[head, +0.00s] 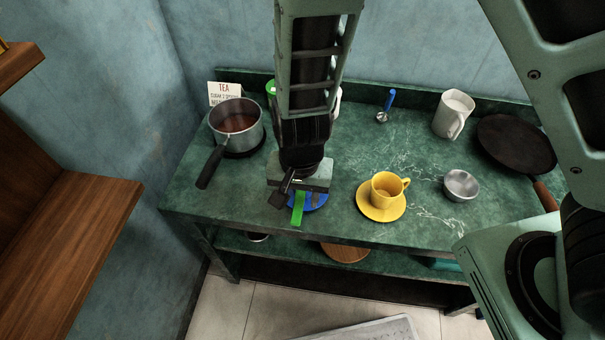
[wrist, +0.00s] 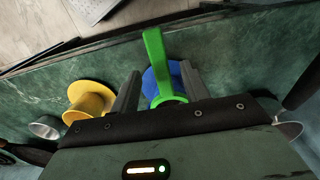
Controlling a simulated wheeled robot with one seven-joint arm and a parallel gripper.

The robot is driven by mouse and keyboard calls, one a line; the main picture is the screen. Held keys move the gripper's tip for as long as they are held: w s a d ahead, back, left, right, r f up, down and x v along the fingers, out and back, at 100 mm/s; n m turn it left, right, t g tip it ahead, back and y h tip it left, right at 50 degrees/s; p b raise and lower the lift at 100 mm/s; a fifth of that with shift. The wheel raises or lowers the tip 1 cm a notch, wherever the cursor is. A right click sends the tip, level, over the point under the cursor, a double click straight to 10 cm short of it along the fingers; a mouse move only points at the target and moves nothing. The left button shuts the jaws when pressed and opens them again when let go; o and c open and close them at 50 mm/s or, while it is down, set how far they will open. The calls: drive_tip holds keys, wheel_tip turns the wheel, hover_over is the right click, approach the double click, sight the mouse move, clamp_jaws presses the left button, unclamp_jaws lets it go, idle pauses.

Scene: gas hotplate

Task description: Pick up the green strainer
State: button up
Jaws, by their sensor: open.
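The green strainer (wrist: 155,55) shows in the wrist view with its handle between my two open fingers; its round end is partly hidden by my gripper body. In the head view its green handle (head: 298,208) sticks out toward the front edge from under my gripper (head: 290,196). A blue saucer (head: 318,202) lies beneath it, and its blue surface also shows in the wrist view (wrist: 149,82). My gripper (wrist: 160,88) is open, pointing down over the strainer, one finger on each side. I cannot tell whether the fingers touch it.
A yellow cup (head: 383,190) on a yellow saucer (head: 380,212) stands just right of my gripper. A pot (head: 237,118) of brown liquid is at the left. A metal bowl (head: 461,185), white mug (head: 453,112), dark pan (head: 515,143) and blue-handled spoon (head: 387,105) are farther right.

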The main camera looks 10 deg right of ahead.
sight(298, 204)
wheel_tip(298, 204, down, 3)
drive_tip(key=shift+a+f, duration=0.1)
drive_tip(key=shift+f, duration=0.1)
clamp_jaws()
